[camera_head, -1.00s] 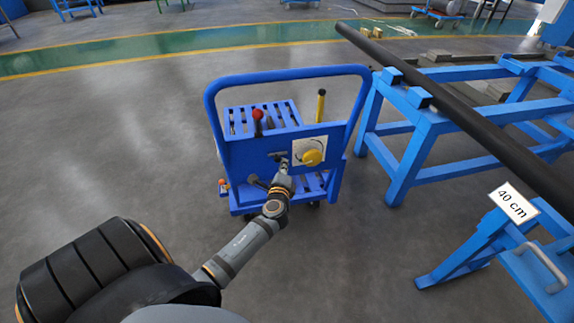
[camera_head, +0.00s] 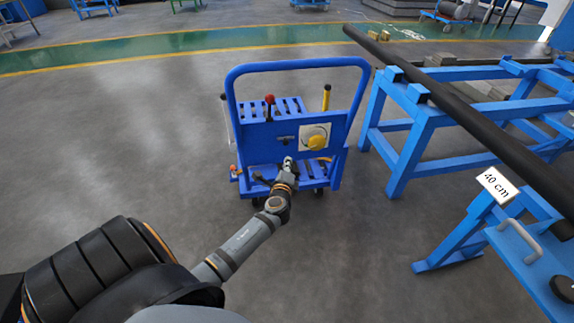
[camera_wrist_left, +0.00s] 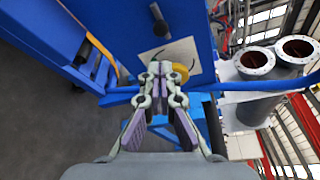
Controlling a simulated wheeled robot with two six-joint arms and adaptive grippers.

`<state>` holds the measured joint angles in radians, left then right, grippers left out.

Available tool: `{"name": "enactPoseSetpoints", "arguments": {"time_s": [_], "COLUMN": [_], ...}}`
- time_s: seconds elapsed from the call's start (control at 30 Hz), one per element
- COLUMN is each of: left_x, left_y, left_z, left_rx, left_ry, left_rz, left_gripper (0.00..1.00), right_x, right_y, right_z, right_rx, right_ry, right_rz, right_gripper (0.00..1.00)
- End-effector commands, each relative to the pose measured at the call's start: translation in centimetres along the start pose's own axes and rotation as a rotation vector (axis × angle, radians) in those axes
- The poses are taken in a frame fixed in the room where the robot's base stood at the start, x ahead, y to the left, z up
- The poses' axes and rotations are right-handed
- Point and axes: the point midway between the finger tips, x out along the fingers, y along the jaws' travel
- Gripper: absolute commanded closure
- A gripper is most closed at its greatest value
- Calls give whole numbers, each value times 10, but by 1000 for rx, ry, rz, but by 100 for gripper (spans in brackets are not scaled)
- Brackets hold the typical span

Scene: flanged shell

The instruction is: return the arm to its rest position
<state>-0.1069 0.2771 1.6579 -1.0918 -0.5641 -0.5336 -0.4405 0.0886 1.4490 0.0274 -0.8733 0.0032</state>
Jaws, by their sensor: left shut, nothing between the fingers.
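My left gripper (camera_head: 289,162) is at the end of the grey arm, in front of the lower part of the blue cart (camera_head: 262,148). Its fingers (camera_wrist_left: 161,78) are shut and empty in the left wrist view. The cart's upright panel has a white plate with a yellow knob (camera_head: 317,138) and a small dark handle (camera_head: 285,140); the gripper is below and left of the knob. In the wrist view the knob (camera_wrist_left: 181,72) shows just behind the fingertips, but I cannot tell the gap. My right gripper is not in view.
A blue stand (camera_head: 405,150) bears a long dark bar (camera_head: 455,103) on the right. A blue frame with a "40 cm" sign (camera_head: 496,184) stands nearer. Flanged grey cylinders (camera_wrist_left: 258,62) show in the wrist view. The floor (camera_head: 130,130) left of the cart is clear.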

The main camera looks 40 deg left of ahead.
Motion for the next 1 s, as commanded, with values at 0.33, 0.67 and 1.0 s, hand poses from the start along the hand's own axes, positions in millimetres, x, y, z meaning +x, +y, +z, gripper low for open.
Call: {"name": "enactPoseSetpoints", "arguments": {"time_s": [0.33, 0.67, 1.0], "left_x": [0, -12, -152], "left_y": [0, 48, 273], "left_z": [0, -9, -64], "left_rx": [0, -127, -802], "left_ry": [1, 11, -132], "left_rz": [0, 123, 837], "left_gripper": [100, 100, 100], "right_x": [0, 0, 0], "right_y": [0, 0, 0], "right_z": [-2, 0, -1], "right_rx": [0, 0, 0], "right_ry": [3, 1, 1], "right_rz": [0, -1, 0], "right_gripper": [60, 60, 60]}}
